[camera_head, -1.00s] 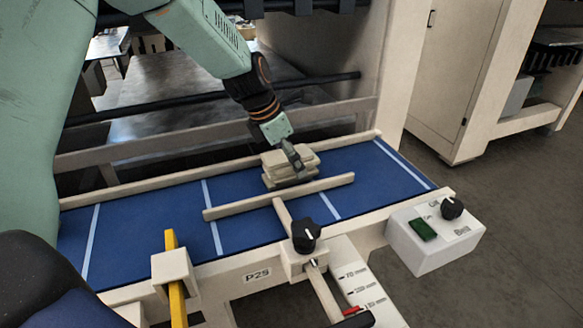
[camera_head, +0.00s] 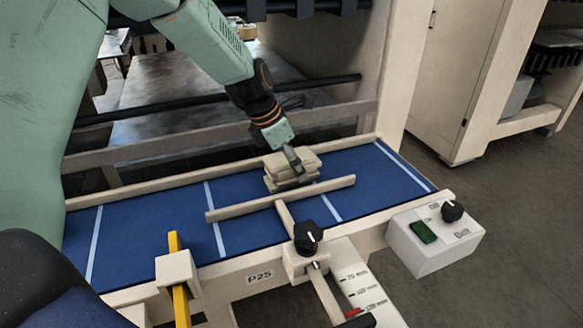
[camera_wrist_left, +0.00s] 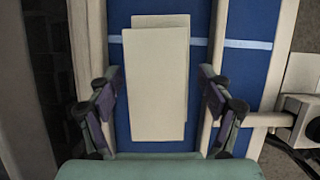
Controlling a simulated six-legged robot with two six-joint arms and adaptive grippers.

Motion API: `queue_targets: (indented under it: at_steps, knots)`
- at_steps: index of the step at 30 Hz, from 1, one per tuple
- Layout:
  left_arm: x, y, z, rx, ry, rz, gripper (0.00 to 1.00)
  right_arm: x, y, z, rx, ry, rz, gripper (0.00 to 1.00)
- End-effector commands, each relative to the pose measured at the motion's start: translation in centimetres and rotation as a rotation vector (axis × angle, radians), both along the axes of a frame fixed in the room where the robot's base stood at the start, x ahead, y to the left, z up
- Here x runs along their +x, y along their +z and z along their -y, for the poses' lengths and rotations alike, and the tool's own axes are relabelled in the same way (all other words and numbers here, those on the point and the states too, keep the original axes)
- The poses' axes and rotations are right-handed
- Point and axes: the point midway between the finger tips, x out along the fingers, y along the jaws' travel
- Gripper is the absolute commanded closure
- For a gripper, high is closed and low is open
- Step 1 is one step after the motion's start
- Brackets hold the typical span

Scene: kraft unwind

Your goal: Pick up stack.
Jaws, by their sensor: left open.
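The stack (camera_head: 279,172) is a small pile of cream-coloured flat pieces, lying on the blue belt (camera_head: 150,228) between the back rail and the front guide bar. In the left wrist view the stack (camera_wrist_left: 157,84) shows from above, its top piece slightly offset from one below. My left gripper (camera_head: 295,164) is at the stack in the head view, its near finger in front of the stack's side. In the left wrist view my left gripper (camera_wrist_left: 160,100) is open, with one finger on each side of the stack and visible gaps. My right gripper is not in view.
A cream guide bar (camera_head: 240,207) runs along the belt in front of the stack. A back rail (camera_head: 130,187) lies behind it. A control box (camera_head: 432,240) with a green button and black knob stands at the right. A yellow bar (camera_head: 179,290) rises at the front left.

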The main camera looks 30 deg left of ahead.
Motion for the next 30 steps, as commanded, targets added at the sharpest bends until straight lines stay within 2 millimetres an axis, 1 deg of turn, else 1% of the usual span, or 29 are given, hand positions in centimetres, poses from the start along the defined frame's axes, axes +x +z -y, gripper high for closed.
queue_targets:
  at_steps: [7, 27, 30]
  knots:
    - [0.01, -0.03, -0.01, 0.0, 0.0, 0.0, 0.22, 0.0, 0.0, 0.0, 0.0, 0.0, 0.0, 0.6]
    - [0.02, -0.02, -0.01, 0.0, 0.0, 0.0, 0.79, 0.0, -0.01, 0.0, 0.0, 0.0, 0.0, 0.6]
    - [0.03, 0.01, -0.01, 0.0, 0.0, 0.001, 0.79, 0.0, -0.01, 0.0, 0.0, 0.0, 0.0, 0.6]
